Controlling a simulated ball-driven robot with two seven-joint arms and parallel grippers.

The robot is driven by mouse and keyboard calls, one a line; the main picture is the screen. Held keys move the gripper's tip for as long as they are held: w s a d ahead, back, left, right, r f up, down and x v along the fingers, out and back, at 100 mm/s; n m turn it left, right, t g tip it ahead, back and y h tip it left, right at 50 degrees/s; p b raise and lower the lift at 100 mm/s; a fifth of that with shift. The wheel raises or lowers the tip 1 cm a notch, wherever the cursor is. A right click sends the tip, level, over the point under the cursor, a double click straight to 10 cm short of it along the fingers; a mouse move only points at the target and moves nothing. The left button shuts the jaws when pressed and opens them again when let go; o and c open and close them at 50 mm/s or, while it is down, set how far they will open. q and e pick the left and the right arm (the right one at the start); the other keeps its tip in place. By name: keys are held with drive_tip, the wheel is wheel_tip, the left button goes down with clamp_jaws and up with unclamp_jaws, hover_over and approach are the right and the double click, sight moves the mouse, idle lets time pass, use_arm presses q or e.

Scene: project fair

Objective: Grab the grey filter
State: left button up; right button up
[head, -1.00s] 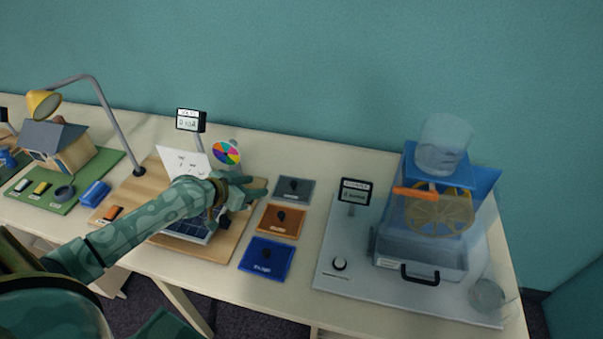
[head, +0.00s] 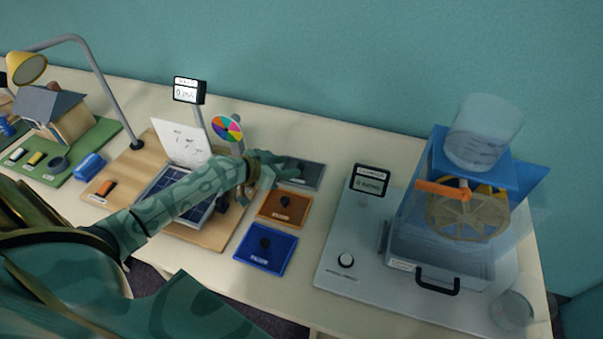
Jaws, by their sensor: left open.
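The grey filter (head: 307,177) is a flat square plate with a small dark knob, lying on the table at the back of a column of three plates. My left gripper (head: 291,168) reaches in from the left, and its open fingers are over the left part of the grey filter, by the knob. The fingers partly cover the plate and knob. I cannot tell whether they touch the knob. My right gripper is not in view.
An orange filter (head: 284,207) and a blue filter (head: 266,249) lie in front of the grey one. The solar panel board (head: 204,237) with a colour wheel (head: 227,128) stands left. A water wheel rig (head: 440,262) with a meter (head: 370,181) stands right.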

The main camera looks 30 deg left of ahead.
sight(301, 165)
use_arm(q)
drive_tip(key=b+x, duration=0.1)
drive_tip(key=x, duration=0.4)
drive_tip(key=shift+s, duration=0.15)
clamp_jaws()
drive_tip(key=shift+r, duration=0.1)
